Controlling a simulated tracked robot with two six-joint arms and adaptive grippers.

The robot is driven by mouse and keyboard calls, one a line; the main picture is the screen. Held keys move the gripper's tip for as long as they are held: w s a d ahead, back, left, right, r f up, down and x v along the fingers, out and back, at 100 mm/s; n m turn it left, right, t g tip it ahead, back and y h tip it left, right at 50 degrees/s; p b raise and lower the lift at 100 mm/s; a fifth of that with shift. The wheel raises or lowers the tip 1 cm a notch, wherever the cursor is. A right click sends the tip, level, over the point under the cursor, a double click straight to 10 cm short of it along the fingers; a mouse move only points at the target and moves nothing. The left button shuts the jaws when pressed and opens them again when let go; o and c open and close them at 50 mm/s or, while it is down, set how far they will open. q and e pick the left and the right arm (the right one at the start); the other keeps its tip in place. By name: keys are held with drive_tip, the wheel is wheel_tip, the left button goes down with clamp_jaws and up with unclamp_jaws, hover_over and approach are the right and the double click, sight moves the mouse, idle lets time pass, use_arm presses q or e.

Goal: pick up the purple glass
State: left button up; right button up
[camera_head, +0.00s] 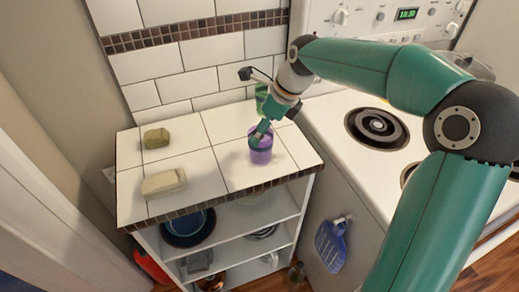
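The purple glass (261,155) stands upright on the white tiled counter top (215,160), near its front right part. My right gripper (261,134) reaches down from the upper right, with its fingertips at the glass's rim. The fingers overlap the upper part of the glass, and I cannot tell whether they are inside it, around it or touching it. The finger gap is too small to judge. My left gripper is not in view.
A green glass (261,93) stands behind, close to my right gripper. A green sponge (156,138) and a pale block (163,183) lie on the left. The stove (350,105) adjoins at right. Pans (187,230) sit on shelves below. The counter's middle is clear.

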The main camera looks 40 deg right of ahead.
drive_tip(key=shift+d+x, duration=0.1)
drive_tip(key=shift+x, duration=1.35)
drive_tip(key=shift+d+x, duration=0.15)
drive_tip(key=shift+x, duration=1.3)
drive_tip(key=shift+s+f, duration=0.1)
drive_tip(key=shift+s, duration=0.05)
drive_tip(key=c, duration=1.4)
